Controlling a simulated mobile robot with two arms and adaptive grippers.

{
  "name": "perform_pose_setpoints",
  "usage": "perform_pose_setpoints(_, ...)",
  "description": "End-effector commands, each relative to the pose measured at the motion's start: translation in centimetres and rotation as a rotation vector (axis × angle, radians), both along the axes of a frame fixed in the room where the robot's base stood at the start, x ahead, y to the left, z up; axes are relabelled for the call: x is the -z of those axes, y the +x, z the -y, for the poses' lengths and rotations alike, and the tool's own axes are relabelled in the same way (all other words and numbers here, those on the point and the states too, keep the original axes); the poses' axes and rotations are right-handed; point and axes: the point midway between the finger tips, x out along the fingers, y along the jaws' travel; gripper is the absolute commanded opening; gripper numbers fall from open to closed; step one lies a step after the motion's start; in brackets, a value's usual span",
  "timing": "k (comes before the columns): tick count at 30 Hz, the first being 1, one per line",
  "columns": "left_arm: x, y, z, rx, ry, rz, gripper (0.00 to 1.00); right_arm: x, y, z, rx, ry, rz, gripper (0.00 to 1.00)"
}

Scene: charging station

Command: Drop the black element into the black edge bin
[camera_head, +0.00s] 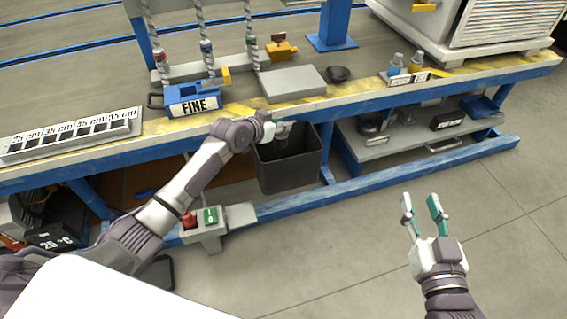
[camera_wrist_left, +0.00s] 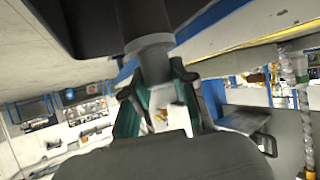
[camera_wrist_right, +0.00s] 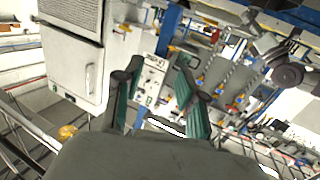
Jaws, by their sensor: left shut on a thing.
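The black bin (camera_head: 288,168) hangs at the front edge of the workbench, open side up. My left gripper (camera_head: 278,127) is at the bin's opening, near its upper left part. In the left wrist view, my left gripper (camera_wrist_left: 160,98) is shut on a dark grey, roughly cylindrical element (camera_wrist_left: 152,50) with a wider collar. The dark wall of the bin (camera_wrist_left: 85,22) fills the top of that view, beside the element. My right gripper (camera_head: 422,208) is open and empty over the floor at the right; its spread fingers also show in the right wrist view (camera_wrist_right: 155,95).
On the workbench (camera_head: 230,110) stand a blue block marked FINE (camera_head: 192,100), a grey plate (camera_head: 292,81), a small black dish (camera_head: 339,73) and a slotted holder (camera_head: 70,135). A lower shelf (camera_head: 385,142) is right of the bin. The floor at the right is clear.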

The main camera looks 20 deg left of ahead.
Motion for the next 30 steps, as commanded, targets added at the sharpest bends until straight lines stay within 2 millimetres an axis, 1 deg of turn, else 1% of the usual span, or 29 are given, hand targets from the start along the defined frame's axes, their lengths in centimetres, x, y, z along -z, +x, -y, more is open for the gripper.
perform_pose_setpoints(4, 0.4, 0.0, 0.0, 0.000, 0.000, 0.001, 0.00, -1.4, 0.1, -0.3, -0.005, 0.022, 0.084, 0.40)
perform_pose_setpoints(9, 0.5, 0.0, 0.0, 0.000, 0.000, 0.001, 0.00, -2.3, 0.1, -0.4, -0.008, 0.035, 0.133, 0.40)
perform_pose_setpoints(18, 0.5, 0.0, 0.0, 0.000, 0.000, 0.000, 0.00, -2.5, 0.1, -0.4, -0.008, 0.036, 0.140, 0.40)
perform_pose_setpoints(19, 0.5, 0.0, 0.0, 0.000, 0.000, 0.000, 0.29, -2.5, 0.1, -0.4, -0.008, 0.036, 0.140, 0.40)
perform_pose_setpoints(23, 0.5, 0.0, 0.0, 0.000, 0.000, 0.000, 0.51, -2.5, 0.1, -0.4, -0.008, 0.036, 0.140, 0.40)
perform_pose_setpoints(24, 0.5, 0.0, 0.0, 0.000, 0.000, 0.000, 0.55, -2.5, 0.1, -0.4, -0.008, 0.036, 0.140, 0.40)
perform_pose_setpoints(30, 0.5, 0.0, 0.0, 0.000, 0.000, 0.000, 0.55, -2.5, 0.1, -0.4, -0.008, 0.036, 0.140, 0.40)
